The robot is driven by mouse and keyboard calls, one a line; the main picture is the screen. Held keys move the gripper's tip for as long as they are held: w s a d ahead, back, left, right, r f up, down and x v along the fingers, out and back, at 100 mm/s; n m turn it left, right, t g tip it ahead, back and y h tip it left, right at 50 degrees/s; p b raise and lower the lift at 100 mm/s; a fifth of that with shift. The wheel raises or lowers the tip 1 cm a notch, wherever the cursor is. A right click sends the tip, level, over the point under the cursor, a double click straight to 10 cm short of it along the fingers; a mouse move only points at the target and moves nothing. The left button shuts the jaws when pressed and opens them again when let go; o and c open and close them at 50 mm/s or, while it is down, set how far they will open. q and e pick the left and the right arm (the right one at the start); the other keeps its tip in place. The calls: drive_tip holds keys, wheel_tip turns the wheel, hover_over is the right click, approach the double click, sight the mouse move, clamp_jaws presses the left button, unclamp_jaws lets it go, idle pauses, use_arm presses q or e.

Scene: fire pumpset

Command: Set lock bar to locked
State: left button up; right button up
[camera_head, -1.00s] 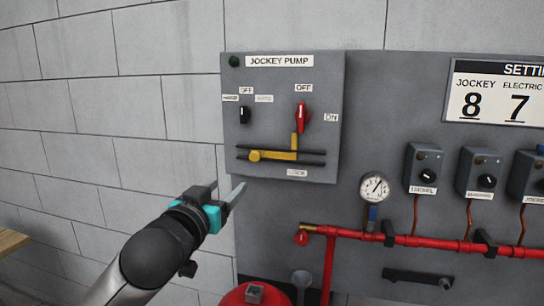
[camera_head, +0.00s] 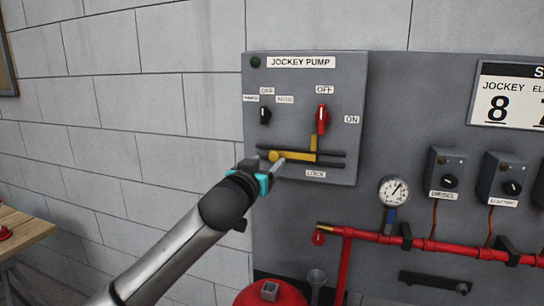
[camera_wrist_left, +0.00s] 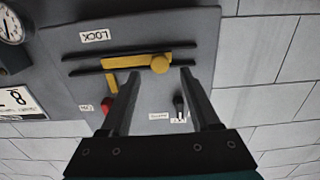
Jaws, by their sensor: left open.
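The yellow lock bar (camera_head: 297,156) sits in a slot between two dark rails on the grey jockey pump panel (camera_head: 258,185), above the LOCK label (camera_head: 316,174). Its round knob (camera_wrist_left: 160,64) is at its left end in the head view, and an upright yellow arm reaches up toward the red switch handle (camera_head: 322,119), which is by the OFF label. My left gripper (camera_head: 278,166) is just in front of the knob. In the left wrist view my left gripper (camera_wrist_left: 158,75) is open, with its fingers on either side of the knob's line and nothing between them. My right gripper is not in view.
A small black selector (camera_head: 265,115) is at the panel's upper left. A red pipe (camera_head: 440,246) with a gauge (camera_head: 393,191) runs to the lower right. Controller boxes (camera_head: 443,173) are at the right. A wooden table (camera_head: 22,228) is at the far left.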

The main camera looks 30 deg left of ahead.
sight(273, 157)
use_arm(q)
drive_tip(key=shift+x, duration=1.95)
clamp_jaws()
